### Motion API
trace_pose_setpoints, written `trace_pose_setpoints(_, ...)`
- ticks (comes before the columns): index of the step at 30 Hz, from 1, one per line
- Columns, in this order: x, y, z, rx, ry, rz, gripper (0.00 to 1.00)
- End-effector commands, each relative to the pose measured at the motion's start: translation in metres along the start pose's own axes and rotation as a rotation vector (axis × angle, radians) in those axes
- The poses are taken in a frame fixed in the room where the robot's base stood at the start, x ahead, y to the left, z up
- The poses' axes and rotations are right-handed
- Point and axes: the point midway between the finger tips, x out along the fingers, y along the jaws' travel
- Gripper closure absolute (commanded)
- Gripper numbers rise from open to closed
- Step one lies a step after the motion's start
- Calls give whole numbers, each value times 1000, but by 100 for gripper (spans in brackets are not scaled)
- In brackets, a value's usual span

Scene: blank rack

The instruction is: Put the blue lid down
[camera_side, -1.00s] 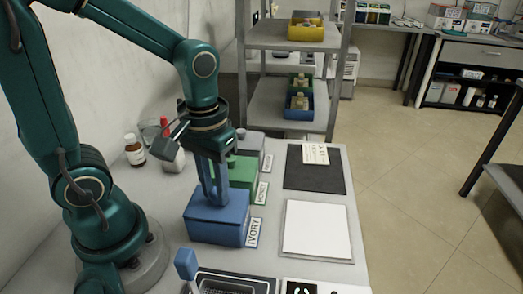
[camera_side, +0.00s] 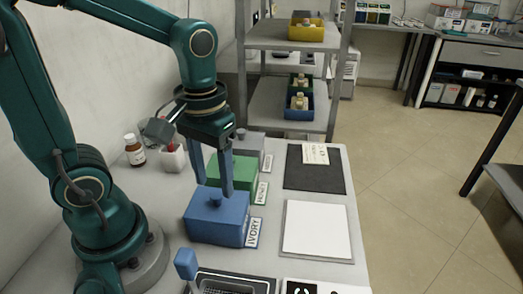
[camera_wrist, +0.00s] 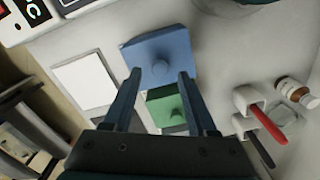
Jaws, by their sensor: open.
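The blue lid (camera_side: 214,205) with its round knob sits on the blue box (camera_side: 214,232) labelled IVORY, on the bench. In the wrist view the lid (camera_wrist: 177,50) shows from above, with its knob between and beyond the fingertips. My gripper (camera_side: 212,190) is open and empty, with its fingers spread just above the lid. It also shows in the wrist view (camera_wrist: 159,76). Whether the lid is seated exactly flush is too small to tell.
A green box (camera_side: 240,172) and a grey box (camera_side: 250,143) stand behind the blue one. A white pad (camera_side: 317,230) and a dark mat (camera_side: 313,172) lie to the right. A brown bottle (camera_side: 134,150) and a white cup (camera_side: 172,158) stand at the back left.

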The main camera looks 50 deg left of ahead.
Motion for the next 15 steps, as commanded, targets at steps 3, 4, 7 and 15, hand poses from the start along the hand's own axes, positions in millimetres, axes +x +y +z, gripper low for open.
trace_pose_setpoints(3,-14,0,-1,0,4,1,42)
trace_pose_setpoints(4,-16,0,-1,0,4,1,42)
trace_pose_setpoints(7,-23,0,0,8,12,4,42)
trace_pose_setpoints(15,-40,1,10,193,242,68,42)
